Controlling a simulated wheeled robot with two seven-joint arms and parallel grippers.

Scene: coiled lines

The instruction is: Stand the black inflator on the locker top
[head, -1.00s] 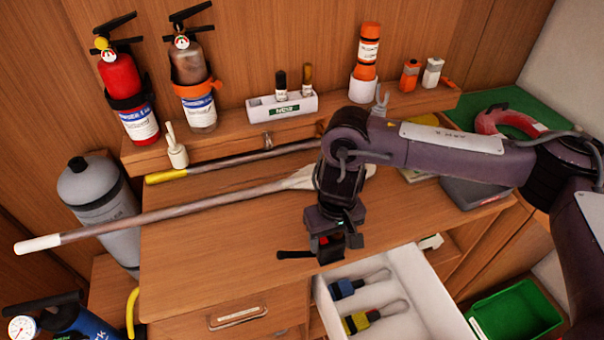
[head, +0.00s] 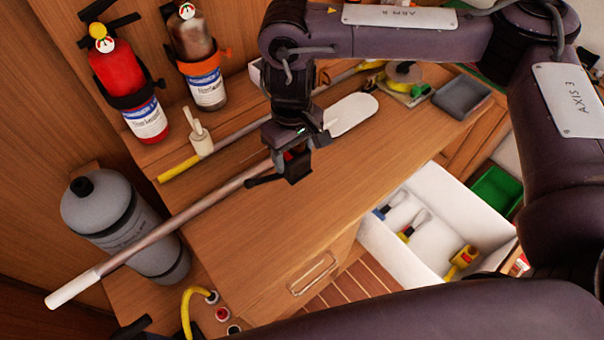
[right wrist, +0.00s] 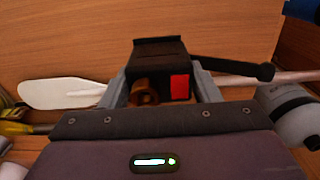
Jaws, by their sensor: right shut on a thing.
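The black inflator (head: 297,172) is a small dark box with a thin black arm sticking out to the left. My right gripper (head: 299,152) is shut on it, pointing down over the wooden locker top (head: 235,225). In the right wrist view the inflator (right wrist: 160,52) sits between the two grey fingers (right wrist: 163,88), with a brass fitting and a red patch facing the camera. Its black arm points right there. Whether its base touches the locker top I cannot tell. My left gripper is not in view.
A long paddle (head: 190,212) lies across the locker top, passing close behind the inflator. An open white drawer (head: 440,205) holds several small tools at the right. Two extinguishers (head: 128,85) and a grey cylinder (head: 125,225) stand left. The front of the top is clear.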

